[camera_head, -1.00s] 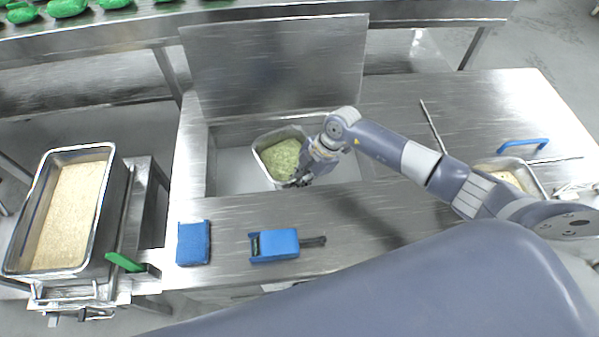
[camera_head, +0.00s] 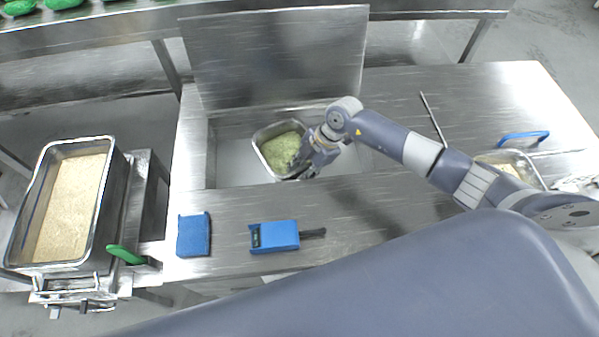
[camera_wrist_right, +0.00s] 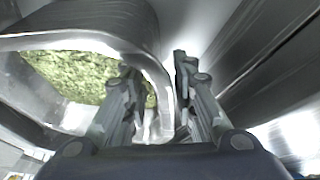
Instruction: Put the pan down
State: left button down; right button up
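A steel pan (camera_head: 258,147) with green food in it is inside the sunken well of the worktable, near the well's middle. It looks a little tilted. My right gripper (camera_head: 303,170) is at the pan's front right corner. In the right wrist view, the pan (camera_wrist_right: 150,45) is at the left. The fingers of the right gripper (camera_wrist_right: 155,68) stand apart on either side of the rim, one inside the pan and one outside, with gaps beside the rim. The pan's underside is hidden. My left gripper is out of view.
The well (camera_head: 228,172) has free room left of the pan, and its lid (camera_head: 275,55) stands raised behind. A blue scale (camera_head: 274,236) and blue block (camera_head: 193,236) lie in front. A deep rice pan (camera_head: 112,190) stands left, a smaller pan (camera_head: 530,172) right.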

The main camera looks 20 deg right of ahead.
jog(key=b+v, duration=0.2)
jog(key=v, duration=0.9)
jog(key=shift+r, duration=0.2)
